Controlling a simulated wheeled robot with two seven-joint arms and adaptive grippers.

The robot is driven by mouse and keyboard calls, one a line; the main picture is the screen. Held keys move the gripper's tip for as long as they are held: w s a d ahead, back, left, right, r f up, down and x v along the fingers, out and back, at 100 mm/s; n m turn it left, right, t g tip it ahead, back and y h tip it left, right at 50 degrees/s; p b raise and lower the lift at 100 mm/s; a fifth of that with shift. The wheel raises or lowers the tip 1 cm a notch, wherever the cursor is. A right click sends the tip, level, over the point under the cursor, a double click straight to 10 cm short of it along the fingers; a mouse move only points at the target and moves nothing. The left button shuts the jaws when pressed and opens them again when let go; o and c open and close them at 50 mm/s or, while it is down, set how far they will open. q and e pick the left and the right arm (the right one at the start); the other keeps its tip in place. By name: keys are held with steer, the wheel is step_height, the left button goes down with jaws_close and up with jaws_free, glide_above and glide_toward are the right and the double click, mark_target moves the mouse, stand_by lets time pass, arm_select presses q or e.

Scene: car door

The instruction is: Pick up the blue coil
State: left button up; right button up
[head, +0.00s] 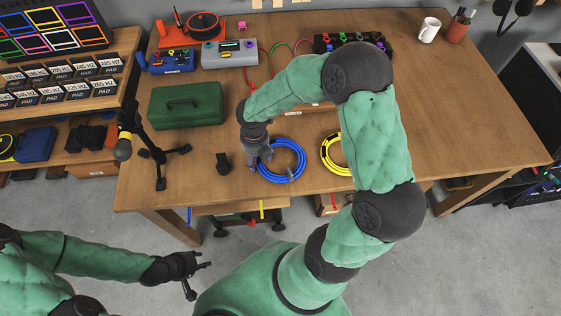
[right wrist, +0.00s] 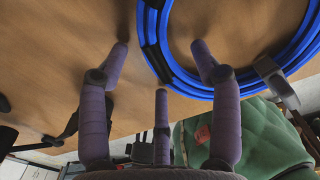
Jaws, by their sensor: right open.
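The blue coil (head: 303,158) lies flat on the wooden table near its front edge, with a grey end piece at its lower side. In the right wrist view the coil (right wrist: 180,76) runs between and beyond two fingers, with black bands on it. My right gripper (head: 258,158) is at the coil's left side, pointing down. In the right wrist view its purple fingers (right wrist: 160,62) are spread with nothing clasped; I cannot tell whether they touch the coil. My left gripper (head: 199,280) is open and empty, low in front of the table, far from the coil.
A yellow coil (head: 326,158) lies right of the blue coil, partly behind my right arm. A small black item (head: 223,162) and a black tripod (head: 160,155) stand left of it. A green toolbox (head: 187,104) is behind. The table's right side (head: 470,130) is clear.

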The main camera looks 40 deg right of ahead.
steer(key=shift+f, duration=0.15)
steer(key=shift+c, duration=0.3)
jaws_close()
steer(key=shift+r+p, duration=0.35)
steer(key=shift+r, duration=0.25)
steer(key=r, duration=0.1)
steer(key=r+p, duration=0.1)
steer(key=r, duration=0.1)
steer(key=shift+s, duration=0.3)
steer(key=s+d+r+p, duration=0.1)
steer(key=s+r+p, duration=0.2)
steer(key=s, duration=0.3)
steer(key=s+r+p, duration=0.3)
steer(key=s+r, duration=0.3)
steer(key=s, duration=0.1)
steer(key=shift+s+d, duration=0.15)
steer(key=shift+d, duration=0.25)
